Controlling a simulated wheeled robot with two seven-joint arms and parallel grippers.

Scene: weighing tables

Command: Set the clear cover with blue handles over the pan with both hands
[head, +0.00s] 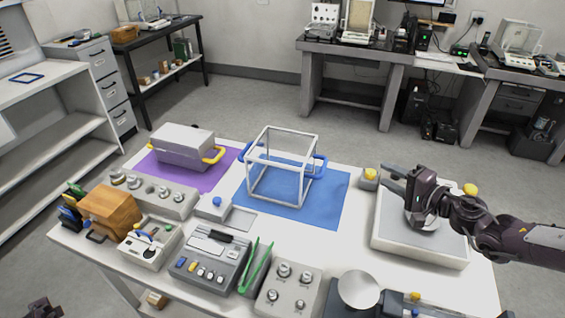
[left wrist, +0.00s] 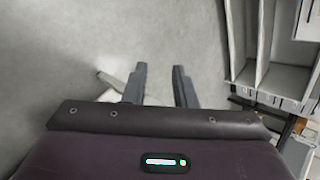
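The clear cover (head: 283,198) is a box with a white frame and blue handles on its left and right sides. It stands upright on a blue mat (head: 332,210) in the middle of the table. A round silver pan (head: 424,224) sits on a pale, wide-based unit at the right, partly hidden by my right arm. My right gripper (head: 386,180) is open and empty above that unit's left side, right of the cover and apart from it. My left gripper (left wrist: 158,75) is open and empty in the left wrist view, away from the cover, with floor beyond it.
A grey box with yellow handles (head: 183,143) stands on a purple mat left of the cover. Instruments, weights and a wooden block (head: 109,211) crowd the table's front. Another round plate (head: 359,289) is at the front right. Yellow-topped pieces (head: 370,179) stand near the right unit.

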